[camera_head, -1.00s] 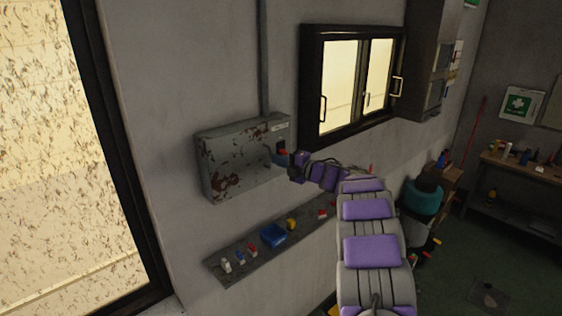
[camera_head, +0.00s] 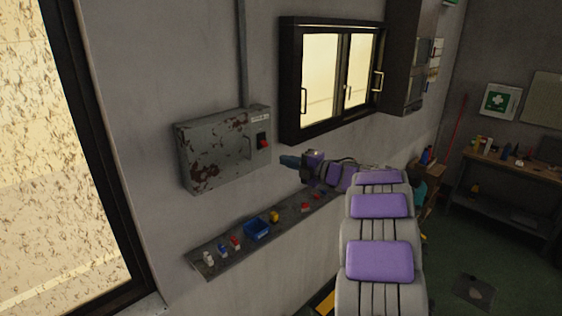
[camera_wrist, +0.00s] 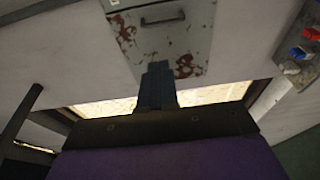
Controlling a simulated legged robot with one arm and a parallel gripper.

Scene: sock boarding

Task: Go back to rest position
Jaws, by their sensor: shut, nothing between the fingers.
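My gripper (camera_head: 289,161) is at the end of my purple and grey arm, in front of the wall in the head view. It is shut and empty. In the wrist view its dark fingers (camera_wrist: 157,85) are together and point towards a grey, rusty metal box (camera_wrist: 160,35). In the head view this box (camera_head: 212,160) is fixed to the wall, with a red switch (camera_head: 263,141) on its right side. The gripper is to the right of the box and apart from it.
A shelf (camera_head: 215,262) below the box holds a blue bin (camera_head: 257,229) and several small items. A black-framed window (camera_head: 290,90) is above the arm. A workbench (camera_head: 500,165) stands at the right. Dark floor is open in front of the bench.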

